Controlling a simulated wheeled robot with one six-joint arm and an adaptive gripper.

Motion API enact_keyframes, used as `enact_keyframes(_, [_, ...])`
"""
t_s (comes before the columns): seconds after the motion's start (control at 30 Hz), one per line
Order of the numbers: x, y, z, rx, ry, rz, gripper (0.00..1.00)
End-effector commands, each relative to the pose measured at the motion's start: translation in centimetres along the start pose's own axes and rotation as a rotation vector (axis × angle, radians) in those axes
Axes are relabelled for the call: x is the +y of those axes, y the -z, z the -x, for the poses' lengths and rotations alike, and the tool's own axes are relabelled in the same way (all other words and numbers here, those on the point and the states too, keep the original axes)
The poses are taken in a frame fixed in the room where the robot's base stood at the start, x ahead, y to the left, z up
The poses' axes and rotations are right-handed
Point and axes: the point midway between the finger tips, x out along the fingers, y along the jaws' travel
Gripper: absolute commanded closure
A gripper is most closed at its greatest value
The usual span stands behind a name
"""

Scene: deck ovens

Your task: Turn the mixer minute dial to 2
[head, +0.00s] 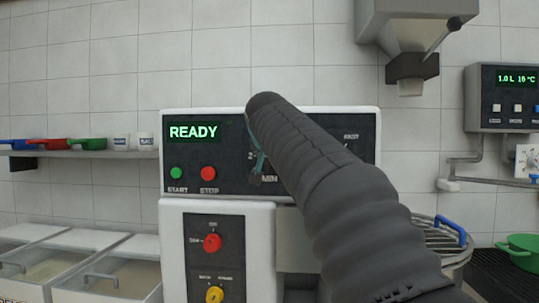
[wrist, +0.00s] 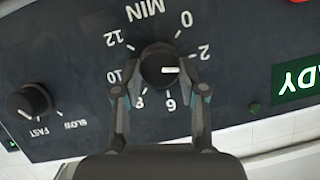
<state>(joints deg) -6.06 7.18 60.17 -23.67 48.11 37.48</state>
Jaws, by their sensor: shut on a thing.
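The mixer minute dial (wrist: 158,60) is a round black knob with a white pointer line, under the word MIN in the upside-down wrist view. The pointer faces right, between the 2 and the spot where a finger hides the 4. The numbers 0, 6, 8, 10 and 12 show around it. My gripper (wrist: 160,76) has one finger on each side of the dial and is shut on it. In the head view my arm hides the dial, and only a bit of my gripper (head: 257,163) shows beside the 2 and MIN.
The mixer panel (head: 236,186) shows READY, with a green start button (head: 176,173) and a red stop button (head: 208,173). A slow-fast knob (wrist: 29,102) sits left in the wrist view. Red (head: 212,243) and yellow (head: 215,294) knobs are below the panel.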

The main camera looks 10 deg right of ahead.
Motion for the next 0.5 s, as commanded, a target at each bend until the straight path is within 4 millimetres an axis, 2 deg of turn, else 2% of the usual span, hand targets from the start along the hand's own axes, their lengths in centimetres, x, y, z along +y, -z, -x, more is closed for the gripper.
enact_keyframes(0.2, [-0.22, -0.09, -0.04, -0.002, -0.048, 0.119, 0.93])
enact_keyframes(0.5, [-0.24, -0.12, -0.08, -0.002, -0.082, 0.199, 0.93])
